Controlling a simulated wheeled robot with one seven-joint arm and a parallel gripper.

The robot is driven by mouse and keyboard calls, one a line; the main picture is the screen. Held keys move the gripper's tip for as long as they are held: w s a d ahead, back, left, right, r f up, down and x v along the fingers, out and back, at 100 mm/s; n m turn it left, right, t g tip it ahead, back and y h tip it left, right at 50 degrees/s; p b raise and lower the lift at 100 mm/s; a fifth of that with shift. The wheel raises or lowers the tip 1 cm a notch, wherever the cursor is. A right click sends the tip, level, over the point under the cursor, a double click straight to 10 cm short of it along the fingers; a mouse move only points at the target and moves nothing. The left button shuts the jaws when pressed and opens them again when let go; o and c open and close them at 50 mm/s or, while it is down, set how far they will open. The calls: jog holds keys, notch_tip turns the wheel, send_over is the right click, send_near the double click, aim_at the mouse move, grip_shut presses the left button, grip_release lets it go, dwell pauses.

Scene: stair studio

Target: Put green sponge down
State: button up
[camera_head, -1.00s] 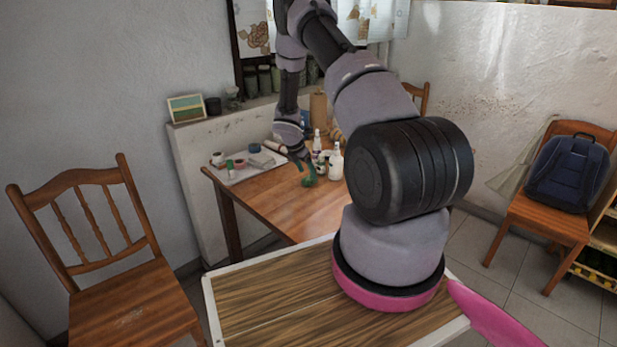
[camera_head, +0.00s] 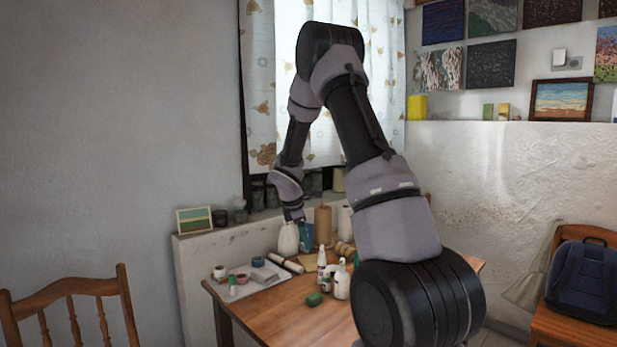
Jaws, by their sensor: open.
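The green sponge (camera_head: 314,299) lies on the wooden table (camera_head: 283,325), in front of the white bottles. My gripper (camera_head: 295,218) is open and empty. It hangs well above and behind the sponge in the picture, near the white jug at the back of the table. The fingers are small and dark in this view. Nothing covers the sponge.
White bottles (camera_head: 341,283) stand just behind the sponge. A tray (camera_head: 245,288) with small pots lies at the table's left. Rolls and a brown cylinder (camera_head: 323,225) stand at the back. A wooden chair (camera_head: 75,300) is at left. The front tabletop is clear.

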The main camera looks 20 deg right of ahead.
jog(key=s+a+r+m+t+y, duration=0.1)
jog(key=s+a+r+m, duration=0.1)
jog(key=s+r+m, duration=0.6)
jog(key=s+a+r+m+t+y, duration=0.1)
jog(key=s+a+r+m, duration=0.15)
jog(key=s+r, duration=0.6)
jog(key=s+a+r+m+t+y, duration=0.1)
jog(key=s+a+r+m, duration=0.3)
jog(key=s, duration=0.4)
jog(key=s+a+r+m+t+y, duration=0.2)
jog(key=s+a+r+m, duration=0.1)
jog(key=s+r+m, duration=0.2)
jog(key=s+r, duration=0.1)
jog(key=s, duration=0.1)
jog(key=shift+s+a+r+m+y, duration=0.3)
jog(key=shift+s+a+m+y, duration=0.05)
jog(key=shift+s+y, duration=0.05)
